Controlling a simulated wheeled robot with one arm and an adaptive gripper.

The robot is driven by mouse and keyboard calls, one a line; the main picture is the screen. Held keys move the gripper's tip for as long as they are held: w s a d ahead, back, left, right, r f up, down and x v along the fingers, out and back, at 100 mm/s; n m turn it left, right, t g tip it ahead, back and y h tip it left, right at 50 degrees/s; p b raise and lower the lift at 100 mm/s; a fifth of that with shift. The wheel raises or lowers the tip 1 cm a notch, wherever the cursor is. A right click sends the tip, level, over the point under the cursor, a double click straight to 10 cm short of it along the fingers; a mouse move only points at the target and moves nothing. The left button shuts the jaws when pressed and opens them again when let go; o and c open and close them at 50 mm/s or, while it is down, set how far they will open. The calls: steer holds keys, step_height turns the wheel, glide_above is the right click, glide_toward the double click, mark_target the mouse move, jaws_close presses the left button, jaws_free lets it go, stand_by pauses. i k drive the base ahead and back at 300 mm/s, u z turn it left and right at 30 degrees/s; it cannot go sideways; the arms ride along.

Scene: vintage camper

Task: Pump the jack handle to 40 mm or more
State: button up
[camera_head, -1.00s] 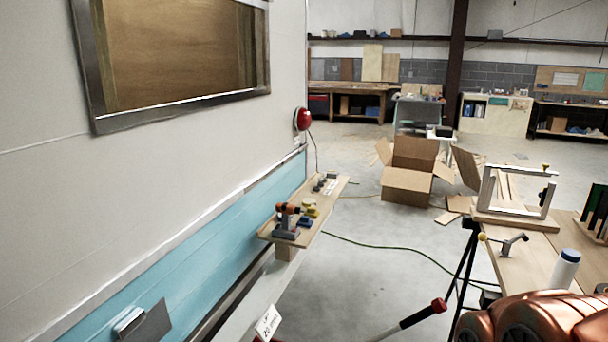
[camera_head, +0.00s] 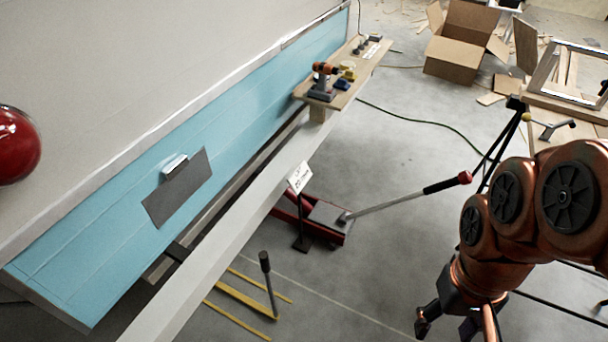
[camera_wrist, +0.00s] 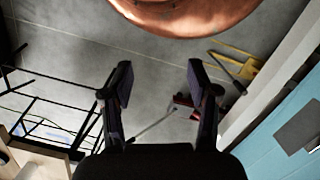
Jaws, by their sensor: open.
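The red floor jack (camera_head: 324,222) sits on the concrete beside and partly under the pale frame rail of the camper. Its long handle (camera_head: 405,200) slants up to the right and ends in a black grip with a red tip (camera_head: 464,178). A white sign (camera_head: 299,177) with dark print stands by the jack; its text is too small to read. My gripper (camera_head: 447,318) is at the bottom right in the head view, empty and apart from the handle. In the wrist view its two fingers (camera_wrist: 160,85) are spread wide, with the jack (camera_wrist: 185,105) and handle visible beyond, between them.
A yellow floor frame (camera_head: 245,296) with a dark upright post (camera_head: 268,283) lies left of my gripper. A shelf with tools (camera_head: 340,92) juts out past the camper's blue side (camera_head: 110,225). A workbench (camera_head: 560,110) is at right. Open floor surrounds the handle.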

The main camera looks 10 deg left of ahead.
mark_target(454, 181)
steer(key=i, duration=0.65)
steer(key=u, duration=1.05)
